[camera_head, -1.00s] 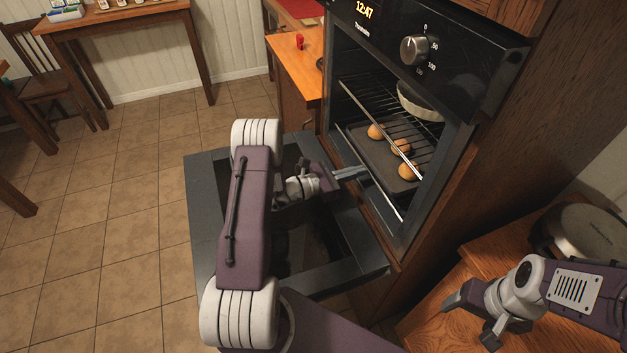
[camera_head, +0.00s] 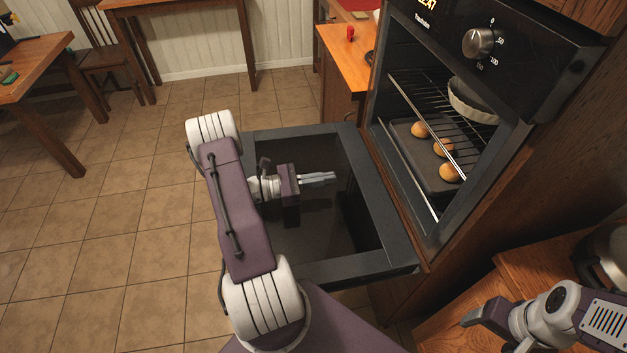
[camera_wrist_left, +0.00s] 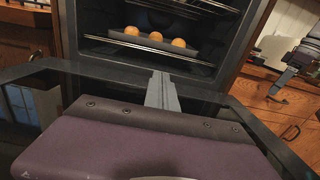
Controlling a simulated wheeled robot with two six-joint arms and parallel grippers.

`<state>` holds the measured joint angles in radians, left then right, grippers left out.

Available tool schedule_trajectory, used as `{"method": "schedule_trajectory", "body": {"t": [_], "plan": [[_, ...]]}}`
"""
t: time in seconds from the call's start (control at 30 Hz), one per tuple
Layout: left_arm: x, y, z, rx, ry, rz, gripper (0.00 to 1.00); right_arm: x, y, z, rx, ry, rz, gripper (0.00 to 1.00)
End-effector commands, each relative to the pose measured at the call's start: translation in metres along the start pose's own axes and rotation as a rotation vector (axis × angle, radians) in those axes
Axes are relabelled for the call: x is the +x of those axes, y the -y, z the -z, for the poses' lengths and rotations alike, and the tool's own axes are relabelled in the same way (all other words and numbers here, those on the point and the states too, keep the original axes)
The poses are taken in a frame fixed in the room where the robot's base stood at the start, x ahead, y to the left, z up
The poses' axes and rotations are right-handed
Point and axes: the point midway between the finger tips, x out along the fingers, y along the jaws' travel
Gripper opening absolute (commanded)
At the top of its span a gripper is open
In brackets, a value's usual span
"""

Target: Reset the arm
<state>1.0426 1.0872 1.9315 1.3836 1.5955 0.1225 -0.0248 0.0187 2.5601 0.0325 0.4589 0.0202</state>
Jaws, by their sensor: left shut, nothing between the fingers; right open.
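My left gripper (camera_head: 327,178) is shut and empty. It is over the lowered oven door (camera_head: 385,225), apart from the oven opening, and its fingers point right toward the oven. In the left wrist view its closed fingers (camera_wrist_left: 162,92) point at the oven, with the door below. My right gripper (camera_head: 485,335) is open and empty at the lower right, over the wooden counter; part of it is cut off by the frame's bottom edge.
The oven (camera_head: 480,80) is open. A wooden counter (camera_head: 545,265) stands at the lower right.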

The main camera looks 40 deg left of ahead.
Motion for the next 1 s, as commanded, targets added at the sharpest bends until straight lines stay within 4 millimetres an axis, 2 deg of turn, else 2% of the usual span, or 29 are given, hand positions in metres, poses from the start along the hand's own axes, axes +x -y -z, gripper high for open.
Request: {"method": "schedule_trajectory", "body": {"t": [0.1, 0.23, 0.67, 0.77, 0.87, 0.9, 0.97, 1.0], "plan": [[-0.019, -0.001, 0.001, -0.001, 0.0, -0.003, 0.0, 0.001, 0.0, 0.0, 0.0, 0.0, 0.0, 0.73], [-0.03, 0.0, 0.0, -0.001, 0.001, -0.001, 0.0, 0.001, 0.0, 0.0, 0.0, 0.0, 0.0, 0.73], [-0.031, 0.001, -0.001, -0.001, 0.0, 0.006, 0.0, 0.001, 0.0, 0.0, 0.0, 0.0, 0.0, 0.73], [-0.009, 0.009, -0.015, 0.021, -0.005, 0.078, 0.0, -0.007, 0.0, 0.001, 0.0, 0.0, 0.0, 0.73], [0.043, 0.033, -0.063, 0.127, -0.021, 0.25, 0.0, -0.022, 0.0, 0.002, 0.0, 0.0, 0.0, 0.73], [0.065, 0.054, -0.086, 0.171, -0.025, 0.345, 0.0, -0.028, 0.001, 0.003, 0.0, 0.0, 0.0, 0.73], [0.09, 0.099, -0.112, 0.237, -0.052, 0.515, 0.0, -0.036, 0.001, 0.004, 0.0, 0.0, 0.0, 0.73], [0.1, 0.134, -0.123, 0.29, -0.088, 0.638, 0.0, -0.041, 0.001, 0.004, 0.0, 0.0, 0.0, 0.73]]}}
